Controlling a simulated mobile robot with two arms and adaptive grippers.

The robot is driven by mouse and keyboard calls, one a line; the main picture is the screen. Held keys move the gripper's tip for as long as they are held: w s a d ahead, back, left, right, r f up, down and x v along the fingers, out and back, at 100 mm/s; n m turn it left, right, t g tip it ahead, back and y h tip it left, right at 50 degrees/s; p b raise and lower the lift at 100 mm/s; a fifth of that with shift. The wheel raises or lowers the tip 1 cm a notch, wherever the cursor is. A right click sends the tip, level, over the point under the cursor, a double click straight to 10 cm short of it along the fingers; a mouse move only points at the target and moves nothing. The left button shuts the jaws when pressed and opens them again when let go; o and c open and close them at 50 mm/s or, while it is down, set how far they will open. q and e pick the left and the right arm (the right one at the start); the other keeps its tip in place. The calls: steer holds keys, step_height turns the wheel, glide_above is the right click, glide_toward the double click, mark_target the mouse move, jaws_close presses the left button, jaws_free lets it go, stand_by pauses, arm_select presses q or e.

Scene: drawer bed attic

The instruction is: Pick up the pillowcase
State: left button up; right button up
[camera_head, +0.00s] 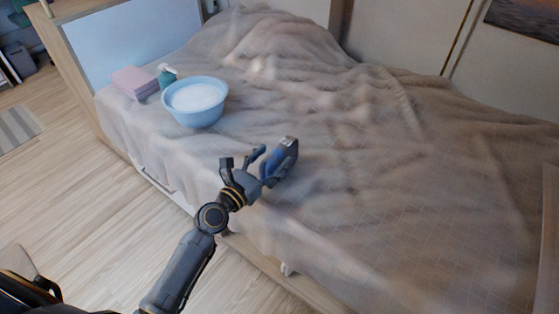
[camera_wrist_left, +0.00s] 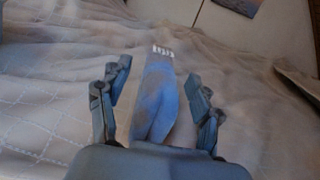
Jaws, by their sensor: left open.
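A pink-mauve folded cloth (camera_head: 135,82), possibly the pillowcase, lies on the bed at the upper left beside the basin. My left gripper (camera_head: 256,163) is over the near side of the bed, well right of and nearer than that cloth. A blue item with a pale side and a white end (camera_head: 284,161) is at its fingers. In the left wrist view this blue item (camera_wrist_left: 157,100) stands between the two spread fingers of the left gripper (camera_wrist_left: 160,78), with gaps visible on both sides. My right gripper is not in view.
A light blue basin (camera_head: 193,104) with white foam and a green pump bottle (camera_head: 167,76) stand on the bed near the folded cloth. The rumpled beige bedspread (camera_head: 390,150) covers the bed. Wooden floor (camera_head: 75,185) is clear at the left.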

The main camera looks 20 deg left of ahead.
mark_target(280, 148)
arm_select(q)
steer(key=x, duration=0.3)
steer(key=shift+w+d+f, duration=0.1)
steer(key=shift+w+d, duration=0.05)
steer(key=shift+w, duration=0.1)
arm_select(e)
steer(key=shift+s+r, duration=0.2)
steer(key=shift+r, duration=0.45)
arm_select(q)
steer(key=c, duration=1.1)
steer(key=shift+c, duration=1.1)
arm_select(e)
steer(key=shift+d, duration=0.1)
